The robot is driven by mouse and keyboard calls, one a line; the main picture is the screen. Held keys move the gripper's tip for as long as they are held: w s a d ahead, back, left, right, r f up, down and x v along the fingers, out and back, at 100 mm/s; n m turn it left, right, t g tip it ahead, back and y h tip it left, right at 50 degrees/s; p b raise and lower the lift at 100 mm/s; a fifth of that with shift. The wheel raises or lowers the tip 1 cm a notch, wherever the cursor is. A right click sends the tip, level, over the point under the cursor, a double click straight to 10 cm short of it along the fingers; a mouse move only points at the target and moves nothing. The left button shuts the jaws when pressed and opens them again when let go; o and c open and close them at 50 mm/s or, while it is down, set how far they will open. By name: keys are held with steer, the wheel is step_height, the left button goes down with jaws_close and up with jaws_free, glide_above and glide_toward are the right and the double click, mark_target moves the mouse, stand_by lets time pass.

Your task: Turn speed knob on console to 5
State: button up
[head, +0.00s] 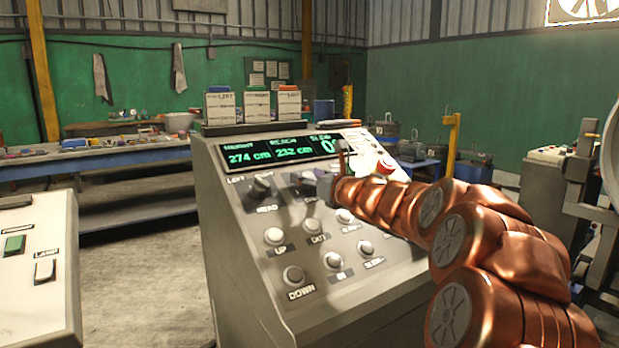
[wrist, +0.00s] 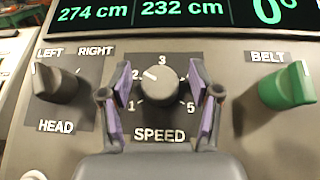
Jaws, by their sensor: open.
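The grey speed knob (wrist: 162,90) sits in the middle of the wrist view on a dark dial plate above the label SPEED. The 5 (wrist: 190,107) is at the lower right of the dial; the 4 is hidden behind a finger. My gripper (wrist: 161,104) is open, with one purple-padded finger on each side of the knob and gaps visible between pads and knob. In the head view my gripper (head: 326,186) is at the sloped console (head: 240,250) and partly covers the dial.
The HEAD knob (wrist: 58,84) is left of the dial and the green BELT knob (wrist: 287,88) is right. The display (head: 285,150) above reads 274 cm and 232 cm. Several round push buttons, such as DOWN (head: 293,275), lie below the dial. A red button (head: 385,165) is at the upper right.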

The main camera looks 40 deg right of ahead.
steer(key=shift+c, duration=0.3)
steer(key=c, duration=1.1)
steer(key=shift+f, duration=0.1)
